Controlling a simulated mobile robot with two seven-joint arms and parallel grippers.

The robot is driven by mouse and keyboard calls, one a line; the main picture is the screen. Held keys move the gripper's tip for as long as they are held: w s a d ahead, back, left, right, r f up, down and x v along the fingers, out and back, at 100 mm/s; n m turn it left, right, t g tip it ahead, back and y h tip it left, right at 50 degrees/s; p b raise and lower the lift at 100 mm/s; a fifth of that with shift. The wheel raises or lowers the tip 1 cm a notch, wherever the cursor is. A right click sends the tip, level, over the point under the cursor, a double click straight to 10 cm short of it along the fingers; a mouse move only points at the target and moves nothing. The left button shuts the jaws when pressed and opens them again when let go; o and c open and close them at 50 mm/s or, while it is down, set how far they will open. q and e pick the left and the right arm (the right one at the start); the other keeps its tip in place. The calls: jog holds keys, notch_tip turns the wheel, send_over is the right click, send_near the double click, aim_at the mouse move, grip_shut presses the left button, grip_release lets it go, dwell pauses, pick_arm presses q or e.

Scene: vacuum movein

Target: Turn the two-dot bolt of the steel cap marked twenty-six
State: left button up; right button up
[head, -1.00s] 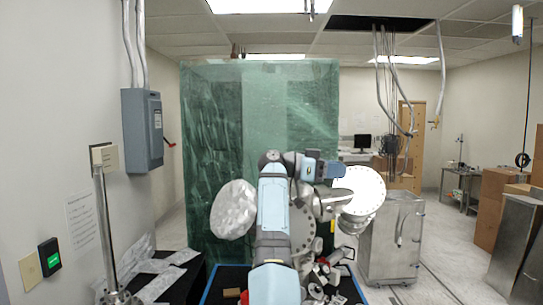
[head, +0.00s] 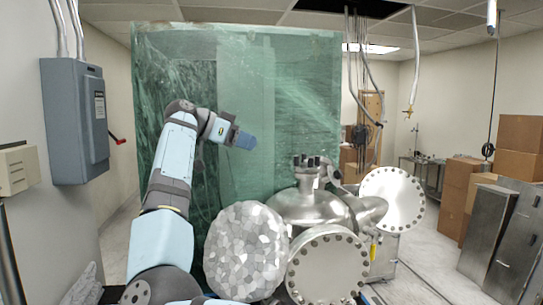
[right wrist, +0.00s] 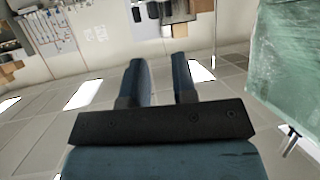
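A steel vacuum chamber (head: 312,208) stands ahead in the head view. A round steel cap (head: 328,268) with bolts around its rim faces me low in front. A second bolted steel cap (head: 392,198) is at the right. I cannot read a number or bolt dots on either.
A faceted silvery round part (head: 245,250) stands left of the front cap. A green translucent sheet (head: 235,75) rises behind the chamber. A grey electrical box (head: 75,120) is on the left wall. Cardboard boxes (head: 462,190) and metal cabinets (head: 492,232) stand right, beyond open floor.

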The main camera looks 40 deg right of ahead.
aim_at(297, 161)
jog(key=p+x, duration=0.1)
jog(key=x, duration=0.3)
jog(key=p+x, duration=0.1)
jog(key=x, duration=0.4)
jog(key=p+x, duration=0.1)
jog(key=x, duration=0.4)
jog(key=shift+s+a+r, duration=0.1)
jog(key=shift+s+r, duration=0.2)
jog(key=shift+s, duration=0.1)
pick_arm(q)
jog(key=r, duration=0.1)
jog(key=s+r, duration=0.1)
jog(key=shift+a+r+n, duration=0.2)
jog(key=shift+r+n, duration=0.1)
pick_arm(e)
grip_shut()
